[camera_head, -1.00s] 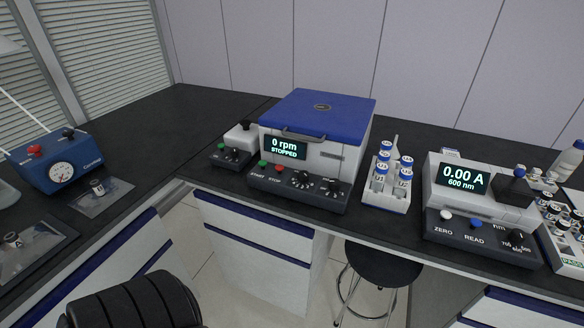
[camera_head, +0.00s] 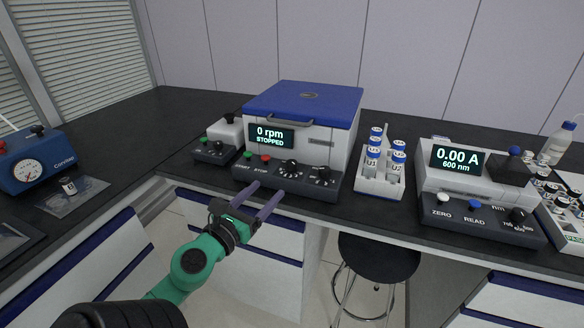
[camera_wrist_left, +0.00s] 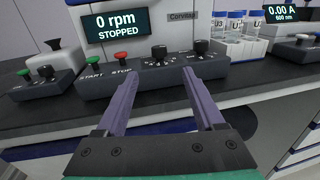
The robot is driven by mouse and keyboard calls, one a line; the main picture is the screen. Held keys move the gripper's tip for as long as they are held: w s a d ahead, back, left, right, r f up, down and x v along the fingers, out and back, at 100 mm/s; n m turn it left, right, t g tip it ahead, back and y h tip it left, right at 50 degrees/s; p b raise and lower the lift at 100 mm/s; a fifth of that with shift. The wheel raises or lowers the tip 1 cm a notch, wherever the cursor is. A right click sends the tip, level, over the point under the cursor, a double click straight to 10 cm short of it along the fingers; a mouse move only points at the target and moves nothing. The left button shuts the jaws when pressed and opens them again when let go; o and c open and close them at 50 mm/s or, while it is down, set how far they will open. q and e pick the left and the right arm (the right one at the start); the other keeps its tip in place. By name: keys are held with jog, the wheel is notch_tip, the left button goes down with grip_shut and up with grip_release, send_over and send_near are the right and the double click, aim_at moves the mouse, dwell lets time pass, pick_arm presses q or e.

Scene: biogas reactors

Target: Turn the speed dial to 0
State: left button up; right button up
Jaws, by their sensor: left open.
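The blue-lidded centrifuge (camera_head: 305,105) stands on the dark bench, its display (camera_head: 271,138) reading "0 rpm STOPPED". Its sloped front panel carries two black dials, a left dial (camera_head: 289,169) and a right dial (camera_head: 321,175); I cannot read which is the speed dial. Both also show in the left wrist view, the left dial (camera_wrist_left: 159,54) and the right dial (camera_wrist_left: 201,48). My left gripper (camera_head: 270,188) is open and empty in front of the panel, below the dials. In the left wrist view its fingers (camera_wrist_left: 158,76) point towards the left dial, apparently without touching it. My right gripper is out of view.
Green START (camera_head: 247,154) and red STOP (camera_head: 266,157) buttons sit left of the dials. A small device (camera_head: 218,146) stands at the left, a vial rack (camera_head: 378,184) at the right, then a photometer (camera_head: 470,185) reading 0.00 A. A stool (camera_head: 378,260) stands below.

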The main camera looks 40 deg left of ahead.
pick_arm(q)
jog(key=p, duration=0.3)
send_near(291, 168)
jog(key=w, duration=0.2)
jog(key=w+a, duration=0.1)
jog(key=w, duration=0.5)
jog(key=w+a+p, duration=0.1)
jog(key=w, duration=0.2)
jog(key=shift+w+a, duration=0.2)
jog(key=shift+a, duration=0.15)
jog(key=shift+c, duration=0.3)
grip_shut()
jog(key=n+y+p, duration=0.1)
jog(key=y+p, duration=0.1)
jog(key=p, duration=0.1)
jog(key=r+n+g+y+p, duration=0.1)
jog(key=p, duration=0.2)
jog(key=shift+r+n+y, duration=0.1)
jog(key=shift+n+y, duration=0.2)
jog(key=shift+y, duration=0.1)
jog(key=shift+f+n+g+y+p, duration=0.3)
jog(key=shift+n+g+y+p, duration=0.2)
jog(key=shift+n+y, duration=0.15)
jog(key=shift+f+n+g+y, duration=0.15)
jog(key=shift+n+g+y, duration=0.15)
jog(key=shift+y, duration=0.35)
jog(key=shift+f, duration=0.2)
